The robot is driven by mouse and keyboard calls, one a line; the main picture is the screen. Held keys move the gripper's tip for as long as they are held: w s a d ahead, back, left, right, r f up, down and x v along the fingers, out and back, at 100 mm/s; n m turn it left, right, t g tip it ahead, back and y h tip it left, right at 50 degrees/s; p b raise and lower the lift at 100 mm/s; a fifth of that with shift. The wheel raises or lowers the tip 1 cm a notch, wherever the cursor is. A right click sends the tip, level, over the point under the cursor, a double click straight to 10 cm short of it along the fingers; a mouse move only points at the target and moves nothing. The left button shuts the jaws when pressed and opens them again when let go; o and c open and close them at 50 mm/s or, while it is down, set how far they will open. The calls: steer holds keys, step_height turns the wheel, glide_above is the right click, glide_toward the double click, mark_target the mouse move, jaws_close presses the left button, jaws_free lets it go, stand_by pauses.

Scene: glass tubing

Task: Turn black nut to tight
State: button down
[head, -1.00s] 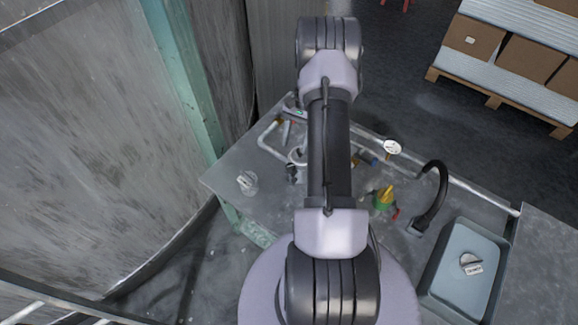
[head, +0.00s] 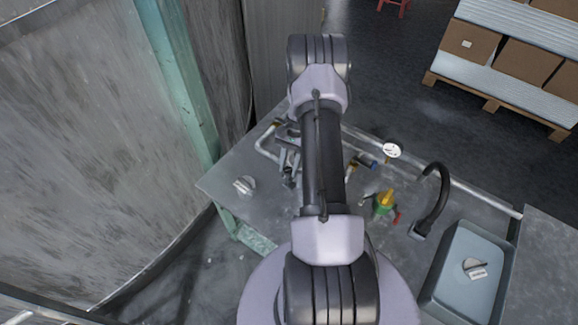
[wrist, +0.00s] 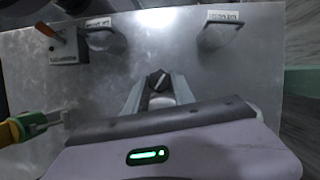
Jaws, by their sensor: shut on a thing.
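In the wrist view, a small black piece that I take for the black nut (wrist: 157,78) sits between the two grey fingers of my gripper (wrist: 158,86). The gripper is shut on it, and the fingers hide its sides. In the head view my gripper (head: 287,160) is low over the left part of the bench, beside my arm. A dark piece (head: 289,178) shows just below the fingers there. The tubing that the nut sits on is mostly hidden by the gripper and arm, so I cannot tell how tight the nut is.
A grey-white piece (head: 244,184) lies at the left. A basin (head: 452,292) is at the right.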

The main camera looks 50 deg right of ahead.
steer(key=m+t, duration=0.1)
steer(key=m, duration=0.1)
steer(key=shift+s+m, duration=0.1)
steer(key=shift+m, duration=0.2)
steer(key=shift+m+t+b, duration=0.35)
steer(key=shift+m+t, duration=0.05)
steer(key=shift+m, duration=0.7)
steer(key=c, duration=1.1)
jaws_free()
steer(key=p+v, duration=0.5)
steer(key=v, duration=1.2)
steer(key=shift+d+r, duration=0.2)
steer(key=shift+d, duration=0.05)
steer(key=shift+o, duration=0.2)
